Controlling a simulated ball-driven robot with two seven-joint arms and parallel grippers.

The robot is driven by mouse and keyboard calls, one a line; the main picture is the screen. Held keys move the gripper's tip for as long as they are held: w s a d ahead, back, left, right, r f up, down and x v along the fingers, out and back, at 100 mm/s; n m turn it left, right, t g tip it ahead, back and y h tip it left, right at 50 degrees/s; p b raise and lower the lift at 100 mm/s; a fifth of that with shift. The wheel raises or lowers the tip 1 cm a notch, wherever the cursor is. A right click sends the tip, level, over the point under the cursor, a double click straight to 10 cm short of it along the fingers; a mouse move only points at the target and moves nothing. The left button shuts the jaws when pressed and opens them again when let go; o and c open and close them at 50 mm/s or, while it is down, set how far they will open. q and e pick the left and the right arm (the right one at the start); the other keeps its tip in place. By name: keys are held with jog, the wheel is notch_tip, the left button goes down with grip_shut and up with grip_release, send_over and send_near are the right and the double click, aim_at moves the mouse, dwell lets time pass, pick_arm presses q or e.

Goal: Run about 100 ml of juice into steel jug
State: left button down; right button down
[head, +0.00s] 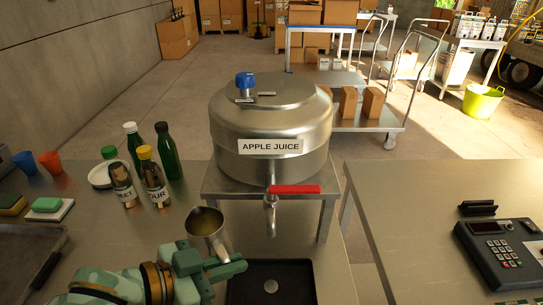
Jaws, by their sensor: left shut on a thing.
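The steel jug (217,243) is left of the tap, its open mouth facing up; a yellowish-brown tone shows inside, but I cannot tell if it is juice. My left gripper (224,265) is shut on the jug at its near side. The juice tank (270,120), labelled "APPLE JUICE", stands on a steel stand. Its tap (270,205) has a red lever (295,189) pointing right, and no stream shows below the spout. The jug is not under the spout. My right gripper is not in view.
A black drip tray (240,290) lies below the tap. Several bottles, among them a green one (168,150), stand left of the tank, with blue and orange cups (51,162) further left. A keypad device (495,250) is on the right-hand table (390,190).

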aim_at(205, 209)
pick_arm(q)
jog(key=w+a+r+n+t+y, duration=0.1)
jog(key=w+a+n+y, duration=0.1)
jog(key=w+a+r+n+t+y, duration=0.1)
jog(key=w+a+n+t, duration=0.1)
jog(key=w+a+r+n+t+y, duration=0.1)
jog(key=w+a+r+n+y, duration=0.1)
jog(key=w, duration=0.1)
jog(key=shift+a+r+n+t+y, duration=0.1)
jog(key=shift+a+n+t+y, duration=0.1)
jog(key=shift+n+t+y, duration=0.15)
jog(key=a+f+n+t+y, duration=0.1)
jog(key=a+f+n+y, duration=0.2)
jog(key=a, duration=0.4)
jog(key=shift+s+n+y, duration=0.2)
jog(key=shift+n+y, duration=0.55)
jog(key=shift+y, duration=0.5)
jog(key=shift+a+r, duration=0.1)
